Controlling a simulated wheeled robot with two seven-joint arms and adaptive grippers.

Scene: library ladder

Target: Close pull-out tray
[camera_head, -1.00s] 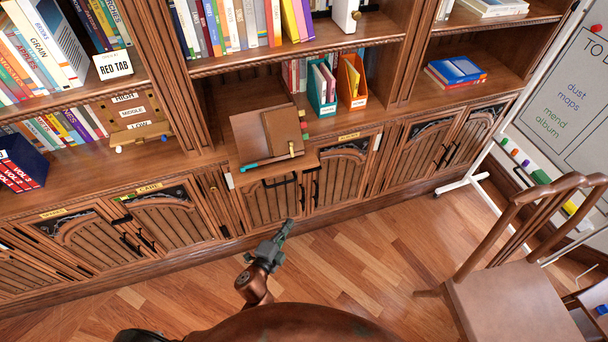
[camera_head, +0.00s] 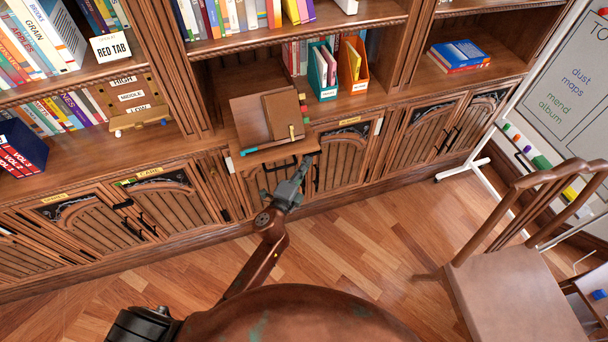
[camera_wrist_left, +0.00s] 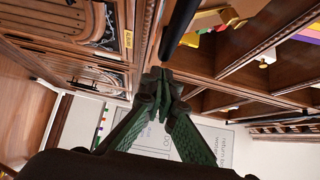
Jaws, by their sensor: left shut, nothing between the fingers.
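The pull-out tray (camera_head: 272,156) is a wooden board sticking out from the bookcase above the lower cabinet doors. A brown folder or board (camera_head: 262,112), a smaller brown book (camera_head: 282,115) and a teal pen (camera_head: 249,151) lie at or on it. My left gripper (camera_head: 305,166) is shut and empty, its tips close to the tray's front right corner; I cannot tell whether they touch. In the left wrist view its green-grey fingers (camera_wrist_left: 160,82) are together, with a dark bar (camera_wrist_left: 180,25) just beyond them. My right gripper is not in view.
Cabinet doors with black handles (camera_head: 316,180) lie below the tray. Teal (camera_head: 322,72) and orange (camera_head: 353,68) file boxes stand behind it on the right. A wooden chair (camera_head: 515,300) and a whiteboard (camera_head: 565,90) stand at the right. The floor between is clear.

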